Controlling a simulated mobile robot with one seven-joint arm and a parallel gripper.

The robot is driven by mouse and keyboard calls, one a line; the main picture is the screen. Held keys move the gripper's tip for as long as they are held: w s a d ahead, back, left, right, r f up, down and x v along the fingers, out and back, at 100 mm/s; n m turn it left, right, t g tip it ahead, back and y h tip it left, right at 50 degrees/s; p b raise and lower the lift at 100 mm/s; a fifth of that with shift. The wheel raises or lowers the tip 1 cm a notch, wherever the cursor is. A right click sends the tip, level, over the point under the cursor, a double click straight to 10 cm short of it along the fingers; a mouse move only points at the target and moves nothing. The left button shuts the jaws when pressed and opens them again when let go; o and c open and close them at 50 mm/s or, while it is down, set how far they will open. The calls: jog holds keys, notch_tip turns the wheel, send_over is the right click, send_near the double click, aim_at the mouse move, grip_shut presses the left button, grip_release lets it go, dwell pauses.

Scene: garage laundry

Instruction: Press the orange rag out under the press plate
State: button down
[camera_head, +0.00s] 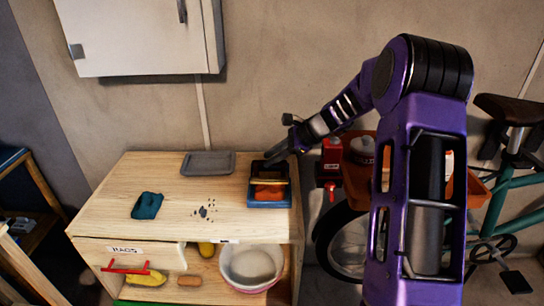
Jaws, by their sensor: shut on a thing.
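The orange rag (269,193) lies in a small blue press tray (268,204) at the right end of the wooden bench top. The press plate (276,172), dark with a yellowish edge, sits at the back of the tray, above the rag's far part. The rag's front part shows below it. My gripper (276,153) reaches in from the upper right and is shut at the plate's back edge, apparently on its handle. The fingertips and the exact contact are small and partly hidden. I cannot tell how firmly the plate touches the rag.
A teal rag (147,205) lies on the left of the bench (180,228), a grey tray (208,163) at the back. Dark crumbs (204,211) lie mid-bench. Below are a drawer labelled RAGS (125,256) and a white bowl (251,264).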

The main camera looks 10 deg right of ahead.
jog(key=shift+s+d+f, duration=0.1)
jog(key=shift+s+f, duration=0.15)
jog(key=shift+f, duration=0.25)
jog(key=shift+s+d+f, duration=0.1)
jog(key=shift+s+f, duration=0.1)
jog(key=shift+f, duration=0.3)
jog(key=c, duration=1)
grip_release()
jog(key=shift+o, duration=1.2)
jog(key=shift+w+a+f, duration=0.1)
jog(key=shift+w+f, duration=0.05)
jog(key=shift+w+a+r, duration=0.1)
jog(key=shift+r, duration=0.2)
jog(key=shift+r, duration=0.1)
jog(key=shift+r, duration=0.1)
jog(key=p+v, duration=0.2)
jog(key=v, duration=1.5)
jog(key=shift+w, duration=0.2)
